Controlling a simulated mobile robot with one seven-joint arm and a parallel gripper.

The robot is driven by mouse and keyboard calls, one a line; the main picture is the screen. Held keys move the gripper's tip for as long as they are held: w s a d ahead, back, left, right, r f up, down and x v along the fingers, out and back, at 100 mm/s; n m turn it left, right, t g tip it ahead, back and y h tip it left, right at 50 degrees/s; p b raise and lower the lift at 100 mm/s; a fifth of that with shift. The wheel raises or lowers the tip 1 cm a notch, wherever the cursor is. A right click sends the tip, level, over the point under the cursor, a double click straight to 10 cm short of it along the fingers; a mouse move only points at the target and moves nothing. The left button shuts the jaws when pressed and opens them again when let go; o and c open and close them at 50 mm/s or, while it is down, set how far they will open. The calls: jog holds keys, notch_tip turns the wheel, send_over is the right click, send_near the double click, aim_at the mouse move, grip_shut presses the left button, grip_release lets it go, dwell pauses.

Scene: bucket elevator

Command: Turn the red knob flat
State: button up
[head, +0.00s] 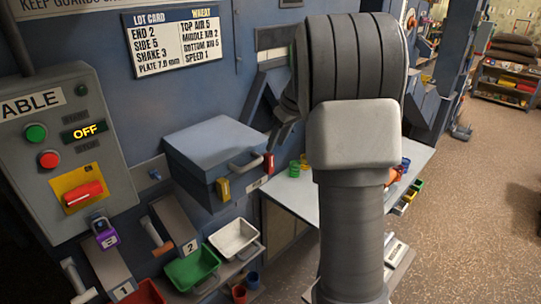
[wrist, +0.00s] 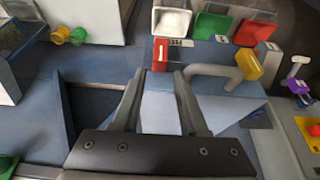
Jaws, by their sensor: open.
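The red knob (head: 84,193) is a bar-shaped handle on a yellow plate (head: 66,184), low on the grey control box at the left of the head view. Its bar lies close to level there, with its right end slightly raised. In the wrist view part of the red knob (wrist: 315,130) shows at the right edge, on the yellow plate. My gripper (wrist: 158,75) is open and empty, in front of the blue-grey lidded box, well apart from the knob. In the head view my arm hides most of my gripper.
The control box also has green (head: 36,132) and red (head: 49,158) buttons and an OFF display (head: 84,132). A purple padlock (head: 105,235) hangs below it. The lidded box (head: 208,135) has a protruding handle (head: 243,167). Green (head: 192,268) and white (head: 234,238) trays stand below.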

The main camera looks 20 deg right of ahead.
aim_at(271, 156)
jog(key=x, duration=0.6)
jog(key=shift+w+f, duration=0.1)
jog(key=shift+f, duration=0.2)
grip_shut()
